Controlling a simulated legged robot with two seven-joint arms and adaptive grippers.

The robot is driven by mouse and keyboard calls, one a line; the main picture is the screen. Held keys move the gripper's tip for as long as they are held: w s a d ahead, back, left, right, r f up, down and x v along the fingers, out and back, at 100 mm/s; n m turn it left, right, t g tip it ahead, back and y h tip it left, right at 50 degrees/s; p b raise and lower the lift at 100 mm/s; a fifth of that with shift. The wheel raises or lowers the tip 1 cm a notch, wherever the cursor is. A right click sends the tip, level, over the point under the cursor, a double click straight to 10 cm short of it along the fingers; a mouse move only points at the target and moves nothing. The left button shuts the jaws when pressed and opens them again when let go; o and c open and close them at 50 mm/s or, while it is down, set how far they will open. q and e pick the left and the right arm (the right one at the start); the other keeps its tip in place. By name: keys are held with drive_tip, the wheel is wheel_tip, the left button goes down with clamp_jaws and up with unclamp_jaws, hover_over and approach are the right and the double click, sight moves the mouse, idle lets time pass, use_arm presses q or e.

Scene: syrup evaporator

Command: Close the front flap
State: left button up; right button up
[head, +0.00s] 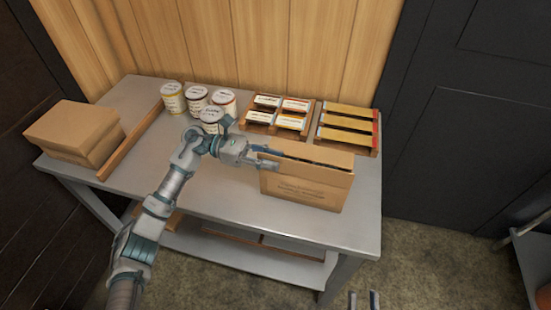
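The open cardboard box (304,190) stands at the front right of the grey table, with printing on its front face. A tan flap (320,152) rises along its back edge, and a dark gap with contents shows between it and the front wall. I cannot clearly tell the front flap apart from the front face. My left gripper (272,157) is at the box's top left corner, its fingers apart and pointing right; I cannot tell whether they touch the box. My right gripper (363,300) shows only as two separated fingertips at the bottom edge, away from the box.
Several labelled tubs (197,98) stand behind my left gripper. Two wooden trays with packages, one (262,128) left and one (345,146) right, lie behind the box. A closed carton (72,130) sits at far left.

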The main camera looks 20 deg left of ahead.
use_arm(q)
drive_tip(key=a, duration=1.1)
drive_tip(key=shift+w, duration=0.35)
drive_tip(key=shift+d+f, duration=0.1)
drive_tip(key=shift+d, duration=0.05)
